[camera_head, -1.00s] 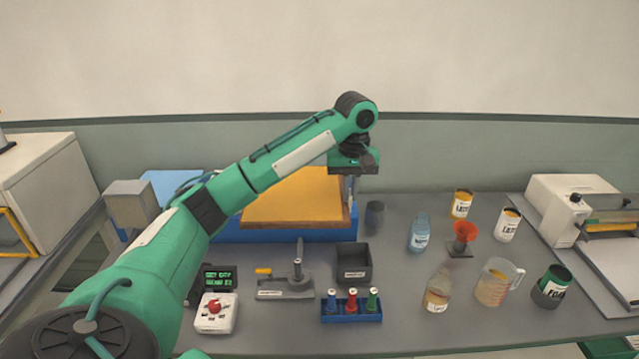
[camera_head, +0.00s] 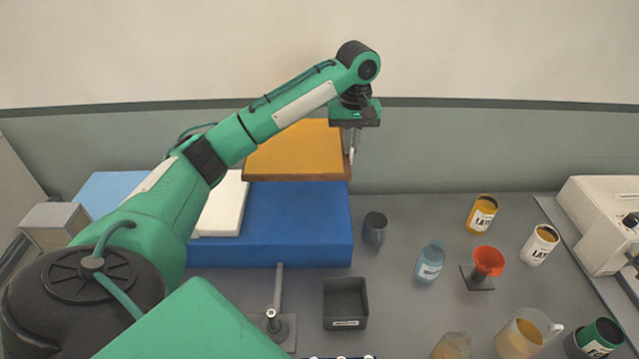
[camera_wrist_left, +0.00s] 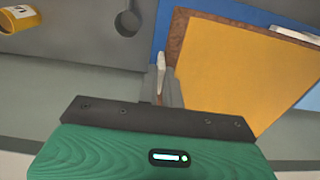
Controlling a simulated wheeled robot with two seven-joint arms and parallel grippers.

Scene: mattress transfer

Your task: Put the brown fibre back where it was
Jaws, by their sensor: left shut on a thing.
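A flat slab with a yellow-orange top and a brown fibrous edge (camera_head: 295,152) is in the head view, above the back of a blue block (camera_head: 290,215). My left gripper (camera_head: 350,155) is shut on the slab's right edge, its fingers pointing down. In the left wrist view the slab (camera_wrist_left: 245,75) stretches away to the right, with its brown edge beside the fingers (camera_wrist_left: 163,85). Much of the blue block's top shows in front of the slab. The slab's underside is hidden. My right gripper is not in view.
A white slab (camera_head: 222,205) lies at the blue block's left, with a light blue sheet (camera_head: 110,192) behind my arm. A dark grey cup (camera_head: 375,230) stands close to the block's right. A bottle (camera_head: 430,262), red funnel (camera_head: 488,262) and cans (camera_head: 481,215) stand further right.

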